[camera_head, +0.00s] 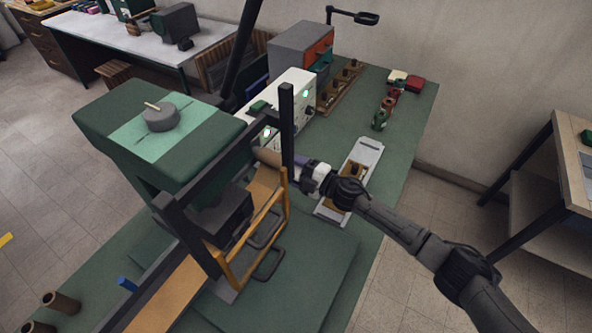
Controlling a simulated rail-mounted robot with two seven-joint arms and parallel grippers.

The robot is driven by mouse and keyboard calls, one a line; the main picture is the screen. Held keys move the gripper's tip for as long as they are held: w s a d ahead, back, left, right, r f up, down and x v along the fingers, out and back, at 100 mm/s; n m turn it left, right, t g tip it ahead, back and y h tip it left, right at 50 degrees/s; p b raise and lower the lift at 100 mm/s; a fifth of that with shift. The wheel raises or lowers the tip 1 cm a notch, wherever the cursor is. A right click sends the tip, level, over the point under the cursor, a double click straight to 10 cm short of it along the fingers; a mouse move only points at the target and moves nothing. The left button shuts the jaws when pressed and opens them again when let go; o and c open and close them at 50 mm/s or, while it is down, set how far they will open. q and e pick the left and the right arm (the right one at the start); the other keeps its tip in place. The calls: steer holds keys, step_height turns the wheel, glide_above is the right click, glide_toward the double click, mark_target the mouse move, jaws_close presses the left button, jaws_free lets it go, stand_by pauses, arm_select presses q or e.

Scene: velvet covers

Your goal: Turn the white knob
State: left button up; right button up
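My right arm comes in from the lower right. Its pale end, with my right gripper (305,174), is beside a black upright post of the press-like machine (205,140). The fingers are too small and partly hidden to tell whether they are open or shut. A white box-shaped device (291,93) with green lights stands behind the gripper. Small dark controls show on its front, but I cannot clearly make out a white knob. The gripper appears apart from the device's front, with the post partly between them in this view. My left gripper is not in view.
A light grey slotted plate (362,158) lies right of the machine. Small red and green jars (380,120) stand at the table's back right. A grey cabinet (302,50) with coloured drawers stands behind the white device. The green table (400,145) has free room at right.

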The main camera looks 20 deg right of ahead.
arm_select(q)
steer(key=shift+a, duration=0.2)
arm_select(e)
steer(key=o, duration=0.9)
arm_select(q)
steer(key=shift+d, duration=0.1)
arm_select(e)
steer(key=shift+s+d, duration=0.15)
steer(key=v, duration=1.3)
steer(key=shift+s+d, duration=0.1)
steer(key=shift+s, duration=0.05)
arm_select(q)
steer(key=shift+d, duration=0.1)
